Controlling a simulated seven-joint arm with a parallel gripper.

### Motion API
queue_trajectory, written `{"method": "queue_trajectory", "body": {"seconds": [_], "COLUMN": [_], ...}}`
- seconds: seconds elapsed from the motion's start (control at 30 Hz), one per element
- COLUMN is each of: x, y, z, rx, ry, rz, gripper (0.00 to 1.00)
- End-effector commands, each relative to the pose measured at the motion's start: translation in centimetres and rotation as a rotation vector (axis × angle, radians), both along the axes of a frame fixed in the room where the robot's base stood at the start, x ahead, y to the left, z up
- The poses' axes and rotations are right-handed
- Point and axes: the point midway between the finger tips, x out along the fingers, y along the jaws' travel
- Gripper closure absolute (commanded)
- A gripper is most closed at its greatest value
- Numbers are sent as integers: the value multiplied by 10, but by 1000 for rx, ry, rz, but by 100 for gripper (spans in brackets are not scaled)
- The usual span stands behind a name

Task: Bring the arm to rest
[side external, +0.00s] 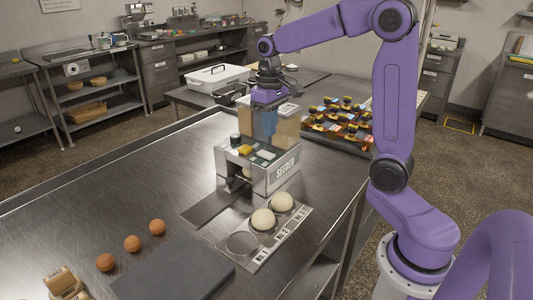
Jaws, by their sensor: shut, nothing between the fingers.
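My purple arm reaches in from the right over the steel table (80,220). My gripper (265,108) points down just above or behind the top of the seeder machine (285,175), at its clear blue and tan hoppers. The fingertips are partly lost against the hoppers, and I cannot tell whether they touch them. My gripper is shut with nothing held.
In front of the seeder, a numbered rack (262,255) holds two pale dough balls, with slot 1 empty. Brown eggs or balls (132,243) lie left of a dark grey mat (172,268). Packed colourful items (338,122) and a white box (218,77) stand behind.

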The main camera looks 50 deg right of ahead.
Motion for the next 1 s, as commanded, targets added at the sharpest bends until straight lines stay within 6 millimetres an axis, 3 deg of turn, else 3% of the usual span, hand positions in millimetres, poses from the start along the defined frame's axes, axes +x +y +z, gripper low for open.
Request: {"method": "queue_trajectory", "body": {"seconds": [0.57, 0.77, 1.0], "x": [-4, -31, -86], "y": [6, 43, 89], "z": [7, 0, -14], "rx": [0, 1, 3], "ry": [-1, -4, -12], "rz": [24, 179, 427], "gripper": [100, 100, 100]}}
